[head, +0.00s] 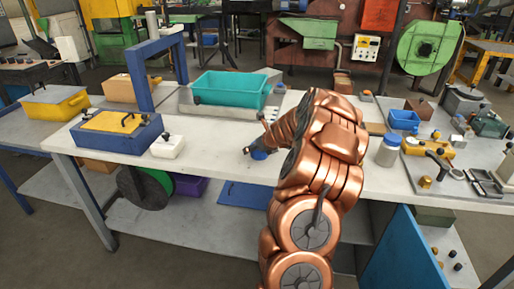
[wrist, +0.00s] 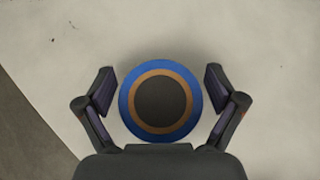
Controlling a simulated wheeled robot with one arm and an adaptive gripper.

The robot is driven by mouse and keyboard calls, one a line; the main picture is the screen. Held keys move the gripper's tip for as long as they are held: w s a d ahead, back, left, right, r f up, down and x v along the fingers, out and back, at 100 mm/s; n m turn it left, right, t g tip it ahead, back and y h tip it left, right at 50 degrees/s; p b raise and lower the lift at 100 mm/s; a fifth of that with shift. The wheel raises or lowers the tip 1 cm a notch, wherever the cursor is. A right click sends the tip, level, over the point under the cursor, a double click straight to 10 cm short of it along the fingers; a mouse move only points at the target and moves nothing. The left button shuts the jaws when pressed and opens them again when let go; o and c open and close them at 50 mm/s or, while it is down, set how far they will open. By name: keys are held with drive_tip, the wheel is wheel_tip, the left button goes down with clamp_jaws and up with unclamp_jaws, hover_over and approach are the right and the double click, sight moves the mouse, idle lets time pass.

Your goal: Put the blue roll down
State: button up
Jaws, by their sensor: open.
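The blue roll (wrist: 160,66) stands on the white tabletop in the wrist view, seen from above as a blue ring with an orange-brown ring and a dark centre. My gripper (wrist: 160,82) is open around it, one finger on each side, with a visible gap between each finger and the roll.
A long white bench (head: 215,170) carries a teal bin (head: 232,91) behind, a blue and yellow box (head: 115,132) and a small white box (head: 167,147) to the left. A jar (head: 388,152) and a small blue bin (head: 404,121) stand to the right. The bench's front edge is near.

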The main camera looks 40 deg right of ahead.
drive_tip(key=shift+r, duration=0.1)
drive_tip(key=shift+s+r, duration=0.2)
drive_tip(key=v, duration=1.1)
drive_tip(key=shift+s, duration=0.2)
drive_tip(key=w+a+r+n+g+y, duration=0.1)
drive_tip(key=a+n+y, duration=0.1)
drive_tip(key=a+n, duration=0.5)
drive_tip(key=w+a+r+n+y, duration=0.1)
drive_tip(key=a+r+n, duration=0.1)
drive_tip(key=a, duration=0.9)
drive_tip(key=s+a+n+g+y, duration=0.1)
drive_tip(key=s+a+n+g, duration=0.15)
drive_tip(key=a+n, duration=0.4)
drive_tip(key=s+a+n+g+y, duration=0.1)
drive_tip(key=s+a+n, duration=0.25)
drive_tip(key=a, duration=0.55)
drive_tip(key=s+a+f+n+g, duration=0.1)
drive_tip(key=s+a+n+g, duration=0.2)
drive_tip(key=s+a+n, duration=0.7)
drive_tip(key=s+d+f+n+g+h, duration=0.1)
drive_tip(key=s+n+g+h, duration=0.2)
drive_tip(key=s+n, duration=0.6)
drive_tip(key=s, duration=0.8)
drive_tip(key=shift+s+d+f, duration=0.2)
drive_tip(key=shift+s+d, duration=0.05)
drive_tip(key=shift+d, duration=0.1)
